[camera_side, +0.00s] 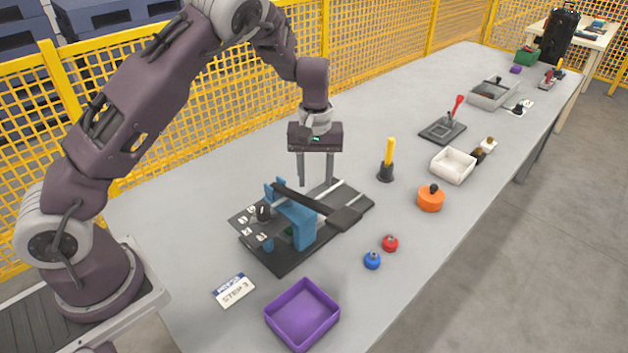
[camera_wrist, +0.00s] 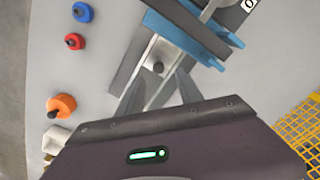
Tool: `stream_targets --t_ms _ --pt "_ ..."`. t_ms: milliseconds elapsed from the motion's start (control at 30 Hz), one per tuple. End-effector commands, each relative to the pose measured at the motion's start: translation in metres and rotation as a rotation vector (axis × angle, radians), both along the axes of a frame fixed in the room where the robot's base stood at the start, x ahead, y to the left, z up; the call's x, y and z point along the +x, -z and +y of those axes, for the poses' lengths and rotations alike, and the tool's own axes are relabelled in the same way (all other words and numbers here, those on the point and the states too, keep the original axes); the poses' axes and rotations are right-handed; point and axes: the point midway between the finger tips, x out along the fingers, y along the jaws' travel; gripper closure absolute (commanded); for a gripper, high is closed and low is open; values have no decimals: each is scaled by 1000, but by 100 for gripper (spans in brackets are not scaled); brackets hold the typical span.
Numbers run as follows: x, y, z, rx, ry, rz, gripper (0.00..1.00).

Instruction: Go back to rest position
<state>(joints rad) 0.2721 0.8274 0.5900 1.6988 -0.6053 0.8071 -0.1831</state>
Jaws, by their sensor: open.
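My gripper (camera_side: 315,170) is open and points down above the far part of a dark base plate (camera_side: 275,262). No object shows between its fingers in the side view. The plate carries a blue bracket (camera_side: 303,222), a black bar (camera_side: 310,203) lying across it, and metal rails. In the wrist view my gripper (camera_wrist: 160,90) has its fingers apart on either side of the rails. I cannot tell whether the fingers touch anything.
A purple tray (camera_side: 302,314) and a STEP 3 card (camera_side: 234,290) lie in front. Red (camera_side: 390,243) and blue (camera_side: 372,260) knobs, an orange round part (camera_side: 431,199), a yellow-handled tool (camera_side: 388,160) and a white bin (camera_side: 453,166) stand to the right. A yellow fence (camera_side: 390,45) runs behind.

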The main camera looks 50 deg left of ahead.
Motion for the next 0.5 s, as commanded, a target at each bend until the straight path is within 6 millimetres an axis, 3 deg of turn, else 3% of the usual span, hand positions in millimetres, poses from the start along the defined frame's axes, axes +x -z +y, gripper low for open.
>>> stream_targets --t_ms 67,167,200,333,400,500 --pt "-6 -22 -5 -29 15 -20 57" --pt "-32 -82 -21 -100 85 -81 57" --pt "-49 -110 -28 -128 131 -113 57" --pt "-120 -184 -46 -154 315 -229 57" --pt "-164 -210 -52 -127 426 -292 57" --pt "-224 -227 -56 -41 572 -374 57"
